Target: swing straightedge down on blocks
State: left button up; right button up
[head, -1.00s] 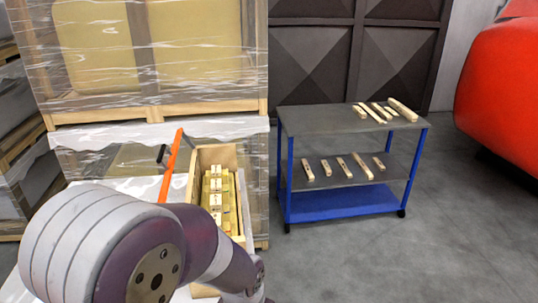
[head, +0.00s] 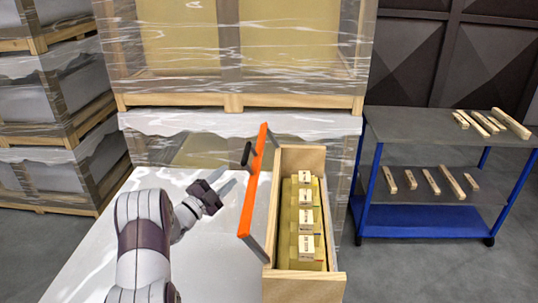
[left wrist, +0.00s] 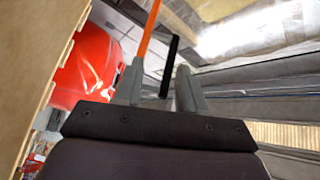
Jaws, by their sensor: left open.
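The straightedge (head: 254,190) is a long orange bar that stands tilted up at the left side of the wooden box. Its black handle (head: 246,153) sticks out to the left. In the left wrist view the orange bar (left wrist: 149,32) and black handle (left wrist: 170,62) show just beyond the fingertips. Several pale labelled blocks (head: 305,222) sit in a row inside the box (head: 304,284). My left gripper (head: 228,184) is open and empty, left of the straightedge and near the handle. It also shows in the left wrist view (left wrist: 160,68). My right gripper is out of view.
The box stands at the right edge of a white table (head: 90,255). Wrapped pallets (head: 180,95) stand close behind. A blue cart (head: 425,222) with wooden pieces on two shelves is to the right. The table's front left is clear.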

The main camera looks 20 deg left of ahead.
aim_at(246, 150)
pick_arm(q)
jog(key=w+d+r+m+h+p, duration=0.1)
jog(key=w, duration=0.1)
jog(key=w+d+r+h+p, duration=0.1)
jog(key=w+r, duration=0.1)
jog(key=w+d+r+m+p, duration=0.1)
jog(key=w+p, duration=0.1)
jog(key=shift+w+d+r+m+t+h, duration=0.2)
jog(key=shift+r+m+t+h, duration=0.1)
jog(key=shift+h, duration=0.1)
jog(key=shift+w+d+r, duration=0.3)
jog(key=shift+w+r, duration=0.05)
jog(key=shift+w+d, duration=0.1)
jog(key=shift+w+f, duration=0.15)
jog(key=shift+c, duration=0.3)
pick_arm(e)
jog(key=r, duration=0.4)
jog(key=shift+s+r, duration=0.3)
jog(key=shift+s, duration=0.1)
pick_arm(q)
grip_shut()
